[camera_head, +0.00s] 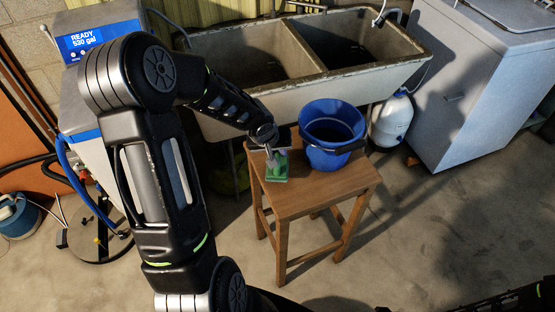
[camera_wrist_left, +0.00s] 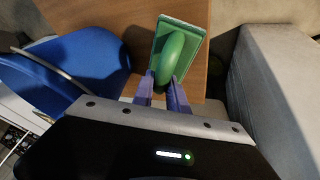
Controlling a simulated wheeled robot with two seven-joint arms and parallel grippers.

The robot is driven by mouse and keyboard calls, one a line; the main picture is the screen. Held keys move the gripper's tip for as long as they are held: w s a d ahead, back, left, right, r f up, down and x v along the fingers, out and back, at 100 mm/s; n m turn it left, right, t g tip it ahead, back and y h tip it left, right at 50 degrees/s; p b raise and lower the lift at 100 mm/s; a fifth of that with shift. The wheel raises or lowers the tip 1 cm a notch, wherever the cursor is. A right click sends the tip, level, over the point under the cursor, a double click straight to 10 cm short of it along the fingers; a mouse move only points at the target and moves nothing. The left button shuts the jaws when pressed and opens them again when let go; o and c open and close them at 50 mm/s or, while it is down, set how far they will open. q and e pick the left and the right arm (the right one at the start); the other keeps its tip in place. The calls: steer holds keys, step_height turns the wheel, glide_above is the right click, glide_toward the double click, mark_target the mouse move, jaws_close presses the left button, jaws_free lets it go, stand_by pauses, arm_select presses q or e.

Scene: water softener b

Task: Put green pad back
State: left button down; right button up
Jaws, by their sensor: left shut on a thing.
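The green pad (camera_head: 277,173) is at the left part of the wooden stool's top, beside the blue bucket. In the left wrist view the green pad (camera_wrist_left: 190,40) shows a flat rectangular base and a rounded green handle (camera_wrist_left: 173,57). My left gripper (camera_head: 272,152) reaches down to it from above. In the left wrist view its two fingers (camera_wrist_left: 162,86) are closed on the handle's near end. I cannot tell whether the pad touches the stool top. My right gripper is not seen.
The wooden stool (camera_head: 310,190) carries the blue bucket (camera_head: 331,133) right of the pad. A double stone sink (camera_head: 300,100) stands behind. A white jug (camera_head: 392,122) and a grey-white appliance (camera_head: 480,85) are at the right. A softener unit (camera_head: 97,150) stands left.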

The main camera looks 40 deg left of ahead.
arm_select(q)
step_height(320, 180, down, 4)
steer(key=shift+r+b, duration=0.1)
steer(key=shift+b, duration=0.8)
steer(key=c, duration=1.8)
jaws_free()
steer(key=o, duration=0.5)
steer(key=shift+r, duration=0.1)
steer(key=shift+s+r, duration=0.1)
steer(key=shift+r, duration=0.2)
steer(key=p+v, duration=0.5)
steer(key=v, duration=0.6)
steer(key=shift+s+r, duration=0.1)
steer(key=shift+s, duration=0.05)
